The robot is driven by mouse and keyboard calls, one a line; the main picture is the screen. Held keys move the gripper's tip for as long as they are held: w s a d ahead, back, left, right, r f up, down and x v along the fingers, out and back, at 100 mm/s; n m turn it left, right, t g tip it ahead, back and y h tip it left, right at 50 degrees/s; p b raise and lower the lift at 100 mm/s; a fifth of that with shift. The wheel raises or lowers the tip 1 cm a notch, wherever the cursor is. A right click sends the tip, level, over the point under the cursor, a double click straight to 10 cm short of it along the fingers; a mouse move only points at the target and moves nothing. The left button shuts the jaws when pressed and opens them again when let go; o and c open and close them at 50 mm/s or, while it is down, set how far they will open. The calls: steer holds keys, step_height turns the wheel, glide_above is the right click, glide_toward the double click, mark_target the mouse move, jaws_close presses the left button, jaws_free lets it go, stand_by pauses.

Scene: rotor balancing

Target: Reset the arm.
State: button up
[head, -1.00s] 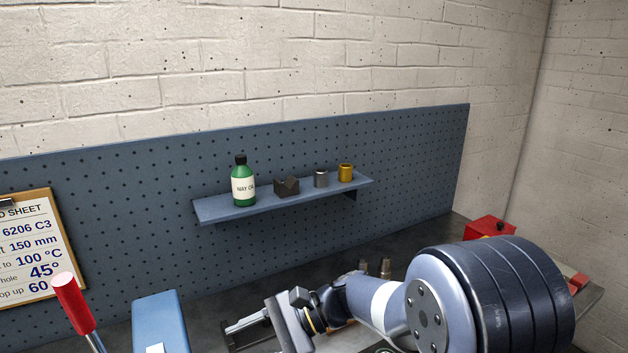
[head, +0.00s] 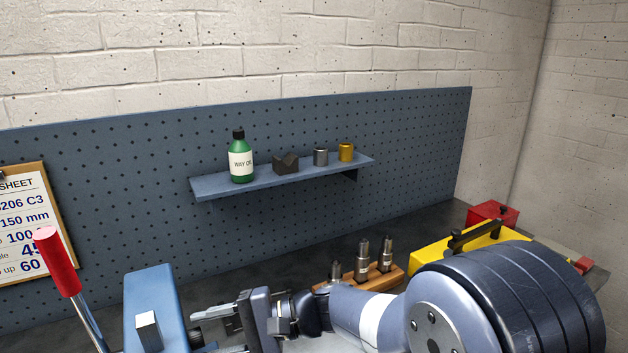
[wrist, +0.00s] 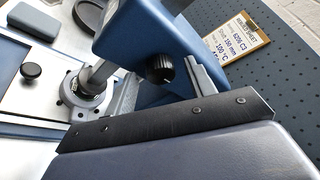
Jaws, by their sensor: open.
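My gripper (head: 212,331) shows low in the head view, just right of a blue machine column (head: 152,300). Its two fingers point left toward the column, apart, with nothing seen between them. In the wrist view, the gripper (wrist: 163,88) has its fingers spread, with the blue machine body and its black knob (wrist: 160,68) close beyond. I cannot tell whether a finger touches the machine. My arm runs from the lower right of the head view across the bench to the gripper.
A red-handled lever (head: 57,262) stands left of the column. A wooden block (head: 385,283) with metal tools, a yellow case (head: 455,246) and a red box (head: 492,214) lie behind my arm. A shelf (head: 220,189) holds a green bottle (head: 240,160) and small parts.

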steer(key=n+y+b, duration=0.1)
steer(key=n+b, duration=0.1)
steer(key=n, duration=0.2)
steer(key=d+f+n+y+b, duration=0.1)
steer(key=n+b, duration=0.1)
steer(key=n, duration=0.2)
steer(key=n+g+y+b, duration=0.1)
steer(key=n+y+b, duration=0.1)
steer(key=n, duration=0.1)
steer(key=shift+w+d+f+n+b, duration=0.2)
steer(key=shift+d+f+n+b, duration=0.1)
steer(key=shift+d+n+b, duration=0.1)
stand_by(0.6)
